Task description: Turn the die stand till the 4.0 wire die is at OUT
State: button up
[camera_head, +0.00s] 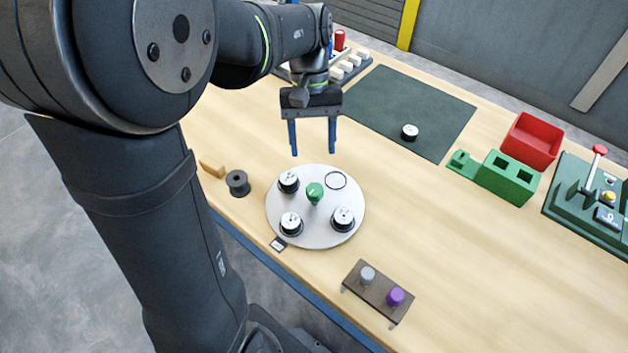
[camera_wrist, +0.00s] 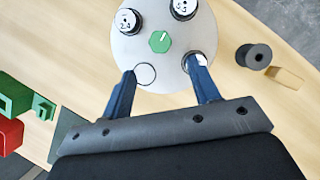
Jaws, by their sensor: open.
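The die stand (camera_head: 316,230) is a pale round plate with a green knob (camera_head: 314,193) at its centre. Three wire dies sit on it, at back left (camera_head: 288,181), front left (camera_head: 291,223) and front right (camera_head: 342,218). An empty black-ringed seat (camera_head: 336,180) is at back right. A small tag (camera_head: 278,244) lies beside the front-left die; its text is too small to read. My gripper (camera_head: 313,152) is open and empty above the stand's far edge. In the wrist view, one finger partly hides a die.
Another die (camera_head: 410,132) lies on the dark mat (camera_head: 385,95). A dark spool (camera_head: 237,183) stands left of the stand. A brown block (camera_head: 375,303) with grey and purple knobs is in front. Green blocks (camera_head: 507,178) and a red bin (camera_head: 533,141) are at right.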

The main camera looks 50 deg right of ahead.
aim_at(314, 188)
jog(key=x, duration=0.9)
jog(key=shift+s+a+f, duration=0.1)
jog(key=shift+f, duration=0.2)
jog(key=shift+c, duration=0.5)
grip_shut()
